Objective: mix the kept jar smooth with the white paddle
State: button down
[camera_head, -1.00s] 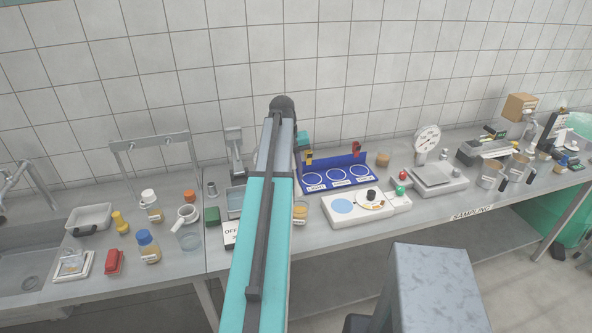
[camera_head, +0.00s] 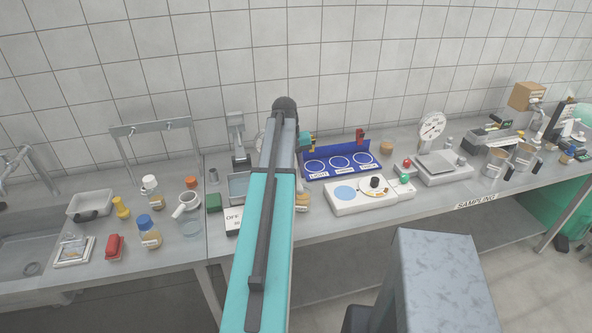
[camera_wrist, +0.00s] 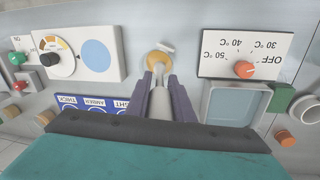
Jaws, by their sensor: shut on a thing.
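In the wrist view my gripper (camera_wrist: 160,82) is shut on a pale, narrow thing between its fingers, which looks like the white paddle (camera_wrist: 160,104). Just beyond the fingertips is a small round jar with yellow-amber contents (camera_wrist: 154,61). A short white bar (camera_wrist: 167,46) shows at the jar's far edge; I cannot tell whether it is part of the paddle. In the head view the jar (camera_head: 302,203) stands on the bench, partly hidden behind my arm. My gripper is hidden there. Whether the paddle is inside the jar or above it cannot be told.
A white device with a blue disc and dial (camera_head: 357,196) stands right of the jar. The blue rack with three labelled rings (camera_head: 341,161) is behind. An OFF/temperature panel (camera_wrist: 268,53) and a grey basin (camera_wrist: 233,105) are close by. A scale (camera_head: 441,167) stands further right.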

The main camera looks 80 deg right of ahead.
aim_at(299, 184)
jog(key=shift+s+d+f+b, duration=0.15)
jog(key=shift+f+b, duration=0.4)
jog(key=shift+f, duration=0.8)
jog(key=shift+s+d+f+b, duration=0.1)
jog(key=shift+s+f+b, duration=0.3)
jog(key=shift+f, duration=0.95)
jog(key=shift+w+a, duration=0.1)
jog(key=shift+w, duration=0.05)
